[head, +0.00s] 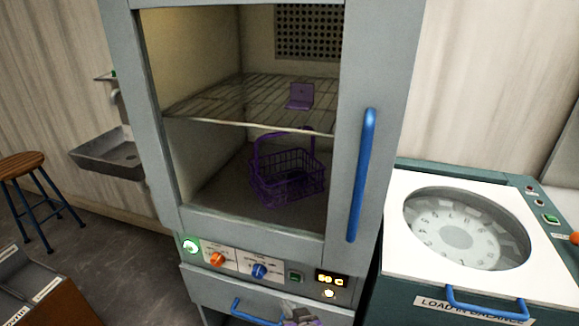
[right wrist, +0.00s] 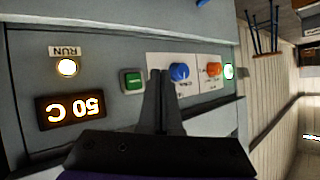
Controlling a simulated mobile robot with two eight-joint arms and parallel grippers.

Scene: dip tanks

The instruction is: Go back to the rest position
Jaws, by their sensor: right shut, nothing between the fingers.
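My right gripper (head: 302,318) shows at the bottom edge of the head view, in front of the lower part of a grey oven cabinet (head: 388,60). In the right wrist view its fingers (right wrist: 160,75) are together and empty, pointing at the control panel near the blue knob (right wrist: 180,72) and the green button (right wrist: 132,81). I cannot tell whether they touch the panel. The display (head: 331,279) reads 50 C and the RUN lamp (right wrist: 67,67) is lit. My left gripper is not in view.
Behind the cabinet's glass, a purple basket (head: 287,178) stands below a wire shelf with a small purple piece (head: 300,95). A white-topped machine (head: 400,270) stands close on the right. A stool (head: 28,165) and sink (head: 110,152) are left, with open floor between.

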